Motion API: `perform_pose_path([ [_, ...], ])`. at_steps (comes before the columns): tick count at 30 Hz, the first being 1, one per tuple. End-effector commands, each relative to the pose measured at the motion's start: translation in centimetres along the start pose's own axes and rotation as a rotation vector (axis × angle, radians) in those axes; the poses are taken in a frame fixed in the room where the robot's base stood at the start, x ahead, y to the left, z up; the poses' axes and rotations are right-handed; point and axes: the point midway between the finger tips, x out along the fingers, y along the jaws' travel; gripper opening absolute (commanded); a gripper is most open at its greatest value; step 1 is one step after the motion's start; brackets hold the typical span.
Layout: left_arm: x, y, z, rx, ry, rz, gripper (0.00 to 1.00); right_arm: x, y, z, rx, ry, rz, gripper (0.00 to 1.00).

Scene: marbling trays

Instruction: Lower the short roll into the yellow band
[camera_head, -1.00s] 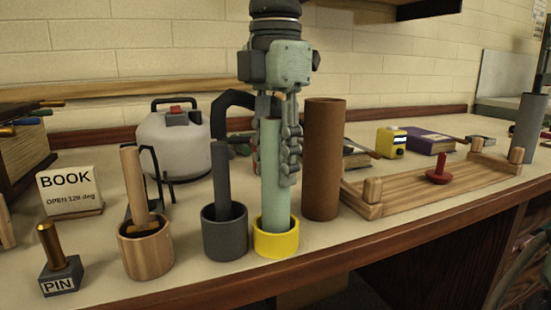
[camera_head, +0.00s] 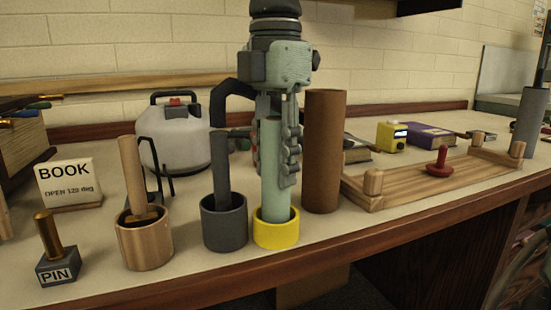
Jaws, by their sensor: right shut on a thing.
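The short roll is a pale green upright cylinder (camera_head: 275,192). My right gripper (camera_head: 276,165) comes down from above and is shut on its upper part, with dark grey fingers beside it. The roll's lower end is inside the yellow band (camera_head: 276,238), a short ring-like cup near the bench's front edge. The band's front wall hides the roll's bottom, so I cannot tell whether it rests on the base. Dark interior shows beside the roll. My left gripper is not in view.
A grey cup (camera_head: 224,236) with a dark rod stands close left of the band. A wooden cup (camera_head: 145,246) is farther left. A tall brown tube (camera_head: 324,150) stands just behind right. A wooden frame (camera_head: 430,183) lies farther right. The bench edge (camera_head: 300,250) is close in front.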

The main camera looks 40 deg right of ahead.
Motion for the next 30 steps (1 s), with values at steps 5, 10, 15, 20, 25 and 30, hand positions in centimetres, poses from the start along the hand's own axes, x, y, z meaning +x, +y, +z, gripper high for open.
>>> perform_pose_path([
  [5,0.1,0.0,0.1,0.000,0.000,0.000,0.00,0.2,0.0,0.0,0.000,0.000,0.000,0.04],
  [10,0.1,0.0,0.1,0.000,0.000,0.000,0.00,0.2,0.0,0.0,0.000,0.000,0.000,0.35],
  [15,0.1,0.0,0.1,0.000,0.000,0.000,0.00,0.2,0.0,0.0,0.000,0.000,0.000,0.56],
  [20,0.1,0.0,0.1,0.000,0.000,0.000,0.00,0.2,0.0,0.0,0.000,0.000,0.000,0.58],
  [25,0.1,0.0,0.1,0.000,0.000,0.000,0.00,0.0,0.0,0.0,0.000,0.000,0.001,0.58],
  [30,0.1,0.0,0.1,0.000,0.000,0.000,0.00,-1.8,0.1,0.0,0.001,0.001,0.004,0.58],
])
